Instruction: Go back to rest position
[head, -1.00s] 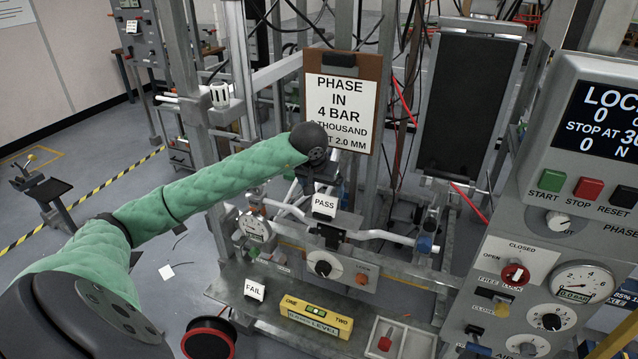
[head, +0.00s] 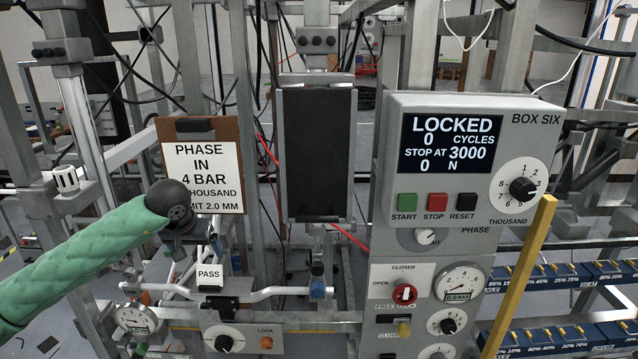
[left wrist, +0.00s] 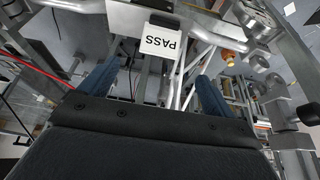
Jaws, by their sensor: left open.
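My left arm comes in from the left in a green sleeve. Its dark gripper (head: 188,240) hangs beside the white PASS tag (head: 209,276), below the clipboard (head: 198,165). In the left wrist view the two blue fingers of the gripper (left wrist: 157,72) are apart with nothing gripped between them. The PASS tag (left wrist: 160,42) shows upside down beyond the fingers; I cannot tell how far away it is. My right gripper is not in view.
A grey control box (head: 475,160) reads LOCKED, with START, STOP and RESET buttons. A dark panel (head: 317,150) stands upright in the middle. White bars (head: 270,292) and metal posts crowd the left arm. A yellow post (head: 520,275) stands at the right.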

